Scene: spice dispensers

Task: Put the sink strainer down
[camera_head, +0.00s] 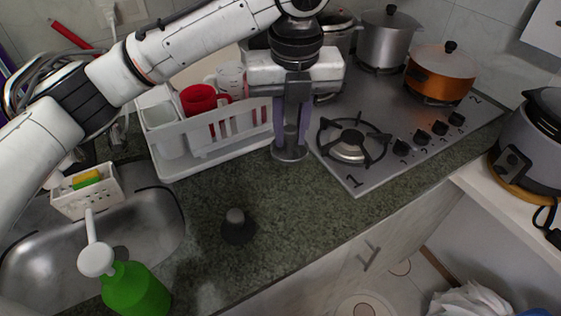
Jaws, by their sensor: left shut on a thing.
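My left gripper (290,142) points down over the counter, between the dish rack and the stove. Its fingers are close together on a small round grey metal piece, which looks like the sink strainer (289,154). The strainer is at or just above the counter; I cannot tell whether it touches. The fingers hide its upper part. The green-black speckled counter (270,195) is bare in front of it. My right gripper is not in view.
A white dish rack (215,152) with a red mug (200,98) stands just left of the gripper. The stove (365,170) is close on the right. A dark knobbed stopper (237,228) stands on the counter. The sink (150,220) and a green soap bottle (135,290) are at left.

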